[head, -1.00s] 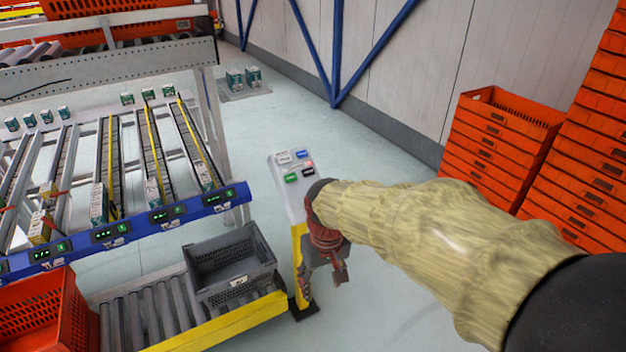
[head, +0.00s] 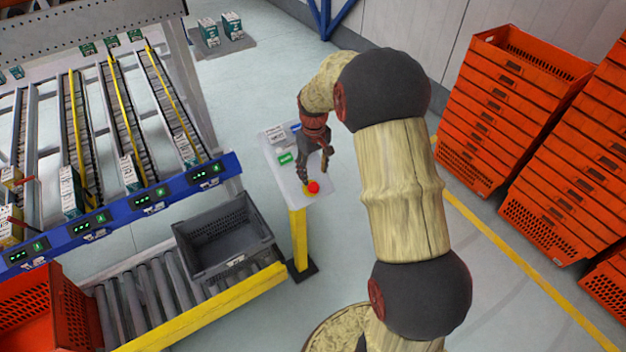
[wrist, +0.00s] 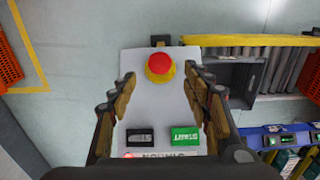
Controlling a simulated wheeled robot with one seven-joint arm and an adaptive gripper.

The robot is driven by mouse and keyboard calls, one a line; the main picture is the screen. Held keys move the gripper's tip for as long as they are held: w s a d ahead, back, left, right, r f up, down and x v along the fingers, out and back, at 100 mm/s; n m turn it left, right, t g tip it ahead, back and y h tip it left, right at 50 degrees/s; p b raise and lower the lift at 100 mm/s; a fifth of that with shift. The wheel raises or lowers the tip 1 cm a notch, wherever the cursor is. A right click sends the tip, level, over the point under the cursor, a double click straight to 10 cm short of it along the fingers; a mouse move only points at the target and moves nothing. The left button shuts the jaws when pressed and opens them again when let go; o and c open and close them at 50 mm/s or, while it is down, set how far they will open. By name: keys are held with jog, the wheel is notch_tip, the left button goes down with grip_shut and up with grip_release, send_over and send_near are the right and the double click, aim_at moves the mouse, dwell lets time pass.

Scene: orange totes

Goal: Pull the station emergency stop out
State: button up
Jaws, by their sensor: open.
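The station emergency stop (head: 313,187) is a red mushroom button on a yellow base at the near end of the grey control panel (head: 309,202). In the wrist view the red button (wrist: 159,64) stands centred ahead, just beyond my fingertips. My gripper (head: 314,181) is above the panel, pointing down. In the wrist view my gripper (wrist: 163,82) is open, with a brown-padded finger on each side and nothing between them. I cannot tell how far the fingertips are above the button.
A green START button (wrist: 185,137) and a black button (wrist: 138,136) are on the same panel below the stop. A grey tote (head: 225,243) sits on the roller conveyor to the left. Orange tote stacks (head: 505,110) stand to the right, with open floor between.

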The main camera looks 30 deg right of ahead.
aim_at(314, 186)
notch_tip(314, 186, down, 7)
jog(key=shift+f+b, duration=0.15)
jog(key=shift+b, duration=0.15)
jog(key=shift+c, duration=0.6)
jog(key=c, duration=1.1)
grip_shut()
